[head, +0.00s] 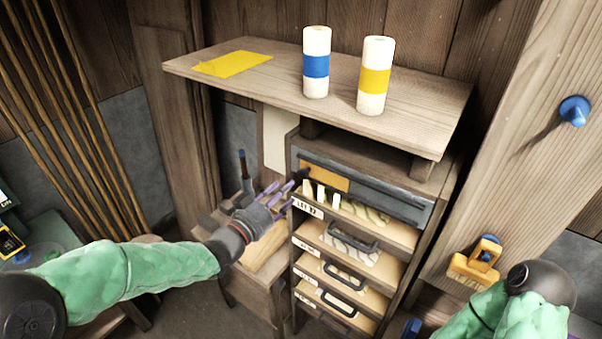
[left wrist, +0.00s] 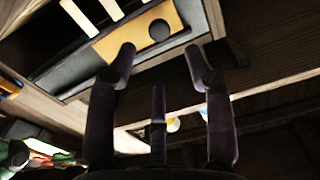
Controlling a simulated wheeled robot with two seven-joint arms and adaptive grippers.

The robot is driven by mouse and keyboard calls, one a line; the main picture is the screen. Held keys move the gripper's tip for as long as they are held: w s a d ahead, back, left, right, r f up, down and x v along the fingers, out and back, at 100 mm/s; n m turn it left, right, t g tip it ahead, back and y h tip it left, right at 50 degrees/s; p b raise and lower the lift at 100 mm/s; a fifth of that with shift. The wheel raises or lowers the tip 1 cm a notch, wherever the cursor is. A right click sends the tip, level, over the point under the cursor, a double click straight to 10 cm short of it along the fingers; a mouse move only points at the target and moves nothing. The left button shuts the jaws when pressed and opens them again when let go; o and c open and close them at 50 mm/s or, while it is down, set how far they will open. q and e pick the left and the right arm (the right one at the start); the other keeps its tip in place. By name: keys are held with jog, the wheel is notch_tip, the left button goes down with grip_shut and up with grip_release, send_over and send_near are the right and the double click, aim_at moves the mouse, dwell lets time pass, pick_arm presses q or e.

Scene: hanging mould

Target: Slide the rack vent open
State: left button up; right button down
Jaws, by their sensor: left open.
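The rack vent is a grey metal panel (head: 385,200) across the top front of the wooden rack, with an orange slide plate (head: 325,177) at its left part. In the left wrist view the orange plate (left wrist: 122,42) carries a round dark knob (left wrist: 159,29). My left gripper (head: 291,190) is open, with its purple-grey fingers spread at the left end of the vent. In the left wrist view its fingertips (left wrist: 162,58) lie just below the knob in the picture, with nothing between them; contact cannot be told. My right gripper is outside the view.
Below the vent, the rack has several drawers with dark handles (head: 345,277). A shelf (head: 425,120) above holds two white rolls and a yellow cloth (head: 232,64). A wooden post with a blue peg (head: 575,111) and a yellow brush (head: 474,267) stands right.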

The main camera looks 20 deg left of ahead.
aim_at(302, 174)
pick_arm(q)
jog(key=p+x, duration=0.1)
jog(key=x, duration=0.7)
jog(key=shift+w+f, duration=0.1)
jog(key=shift+w, duration=0.1)
grip_shut()
